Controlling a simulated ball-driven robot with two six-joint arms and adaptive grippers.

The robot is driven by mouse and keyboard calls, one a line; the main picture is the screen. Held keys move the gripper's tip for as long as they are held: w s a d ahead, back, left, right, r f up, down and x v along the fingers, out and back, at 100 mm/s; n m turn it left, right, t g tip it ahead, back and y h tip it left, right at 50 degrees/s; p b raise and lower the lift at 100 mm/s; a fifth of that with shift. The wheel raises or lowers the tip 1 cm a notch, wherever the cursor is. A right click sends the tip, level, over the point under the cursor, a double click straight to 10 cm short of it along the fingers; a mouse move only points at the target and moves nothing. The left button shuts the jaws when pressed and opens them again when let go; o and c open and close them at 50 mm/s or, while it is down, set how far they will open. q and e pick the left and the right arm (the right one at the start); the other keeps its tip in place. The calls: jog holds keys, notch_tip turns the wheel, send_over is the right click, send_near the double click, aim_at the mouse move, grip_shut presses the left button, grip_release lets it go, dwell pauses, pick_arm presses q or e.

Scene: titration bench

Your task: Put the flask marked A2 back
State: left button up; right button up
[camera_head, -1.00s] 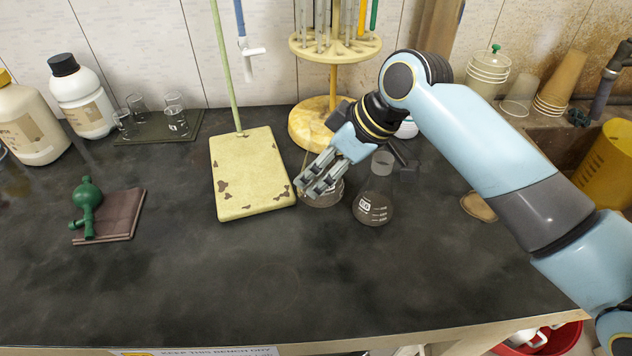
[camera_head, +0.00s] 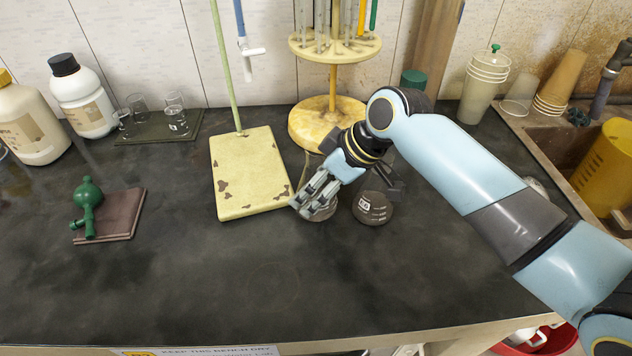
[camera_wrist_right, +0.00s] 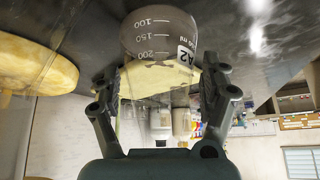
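The flask marked A2 (camera_wrist_right: 165,38) shows upside down in the right wrist view, with dark grey contents and volume marks. In the head view the lower part of this flask (camera_head: 320,211) shows beneath my right gripper (camera_head: 306,203), just right of the stand's yellow base plate (camera_head: 248,178). The gripper hides its neck. I cannot tell whether its bottom touches the bench. My left gripper is out of view.
A second dark flask (camera_head: 372,208) stands close on the right, its neck hidden by my arm. A round yellow pipette rack (camera_head: 318,128) stands behind. A green bulb (camera_head: 88,200) lies on a brown pad at left. The front middle of the black bench (camera_head: 240,275) is clear.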

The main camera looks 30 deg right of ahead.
jog(key=shift+r, duration=0.2)
jog(key=v, duration=1.2)
jog(key=shift+w, duration=0.1)
jog(key=shift+f, duration=0.1)
